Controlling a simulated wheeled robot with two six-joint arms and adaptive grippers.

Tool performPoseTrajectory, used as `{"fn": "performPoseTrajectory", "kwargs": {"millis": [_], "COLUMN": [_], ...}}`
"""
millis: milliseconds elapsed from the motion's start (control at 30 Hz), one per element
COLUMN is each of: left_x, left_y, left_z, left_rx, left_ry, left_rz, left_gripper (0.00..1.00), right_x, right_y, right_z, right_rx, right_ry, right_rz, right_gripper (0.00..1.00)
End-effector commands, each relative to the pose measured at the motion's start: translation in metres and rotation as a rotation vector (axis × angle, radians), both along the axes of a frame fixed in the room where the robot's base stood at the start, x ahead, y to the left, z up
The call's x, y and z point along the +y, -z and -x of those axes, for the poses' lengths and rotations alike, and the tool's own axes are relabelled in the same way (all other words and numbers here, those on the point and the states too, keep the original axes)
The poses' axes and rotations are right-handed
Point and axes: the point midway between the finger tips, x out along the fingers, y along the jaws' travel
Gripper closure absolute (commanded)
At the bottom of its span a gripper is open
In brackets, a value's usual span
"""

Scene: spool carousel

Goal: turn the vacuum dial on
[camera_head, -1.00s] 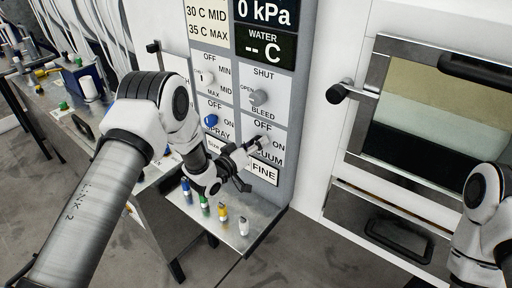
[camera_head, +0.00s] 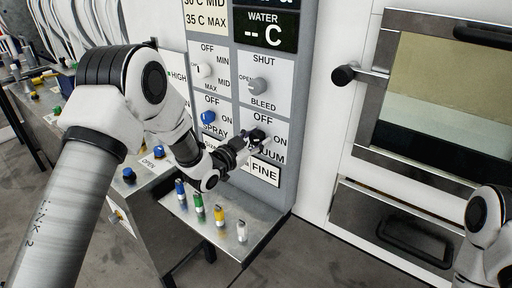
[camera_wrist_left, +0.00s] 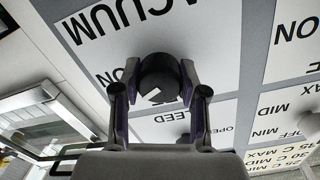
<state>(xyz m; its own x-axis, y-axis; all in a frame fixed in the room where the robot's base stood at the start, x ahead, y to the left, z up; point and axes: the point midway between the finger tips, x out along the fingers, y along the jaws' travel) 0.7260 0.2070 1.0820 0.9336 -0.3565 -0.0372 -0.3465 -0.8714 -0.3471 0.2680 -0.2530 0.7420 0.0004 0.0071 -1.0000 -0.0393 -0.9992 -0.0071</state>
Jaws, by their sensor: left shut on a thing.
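The vacuum dial (camera_wrist_left: 158,76) is a round dark knob in the left wrist view, seen between my fingers on the white panel marked VACUUM. My left gripper (camera_head: 257,138) is at this dial in the head view, between the OFF and ON marks and above the FINE label. In the left wrist view my left gripper (camera_wrist_left: 160,88) has one finger on each side of the knob, shut on it. The fingers hide much of the dial, and I cannot tell which mark it points to. My right gripper is not in view.
The grey bleed knob (camera_head: 257,86) is just above, and the blue spray knob (camera_head: 208,117) is at the left. A metal shelf (camera_head: 262,246) below carries several coloured pegs. An oven-like door with a black-knobbed handle (camera_head: 343,75) stands at the right.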

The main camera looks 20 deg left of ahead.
Motion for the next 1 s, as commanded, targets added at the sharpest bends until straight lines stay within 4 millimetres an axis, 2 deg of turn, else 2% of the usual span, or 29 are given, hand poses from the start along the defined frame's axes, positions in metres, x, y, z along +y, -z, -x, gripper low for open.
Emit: {"fn": "performPoseTrajectory", "kwargs": {"millis": [33, 100, 400, 700, 1000], "left_x": [0.0, 0.0, -0.001, -0.001, -0.001], "left_y": [0.003, 0.002, 0.001, -0.002, -0.003], "left_z": [-0.001, -0.001, -0.001, -0.001, -0.001], "left_rx": [-0.022, -0.044, -0.118, -0.154, -0.159], "left_ry": [-0.001, -0.001, 0.0, -0.001, -0.001], "left_rz": [-0.039, -0.098, -0.304, -0.404, -0.42], "left_gripper": [0.92, 0.92, 0.92, 0.92, 0.92], "right_x": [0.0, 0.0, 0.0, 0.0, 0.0], "right_y": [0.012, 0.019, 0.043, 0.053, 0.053], "right_z": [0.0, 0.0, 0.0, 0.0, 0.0], "right_rx": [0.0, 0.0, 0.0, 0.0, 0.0], "right_ry": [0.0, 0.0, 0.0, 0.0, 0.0], "right_rz": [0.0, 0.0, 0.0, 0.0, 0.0], "right_gripper": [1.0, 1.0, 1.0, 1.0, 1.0]}}
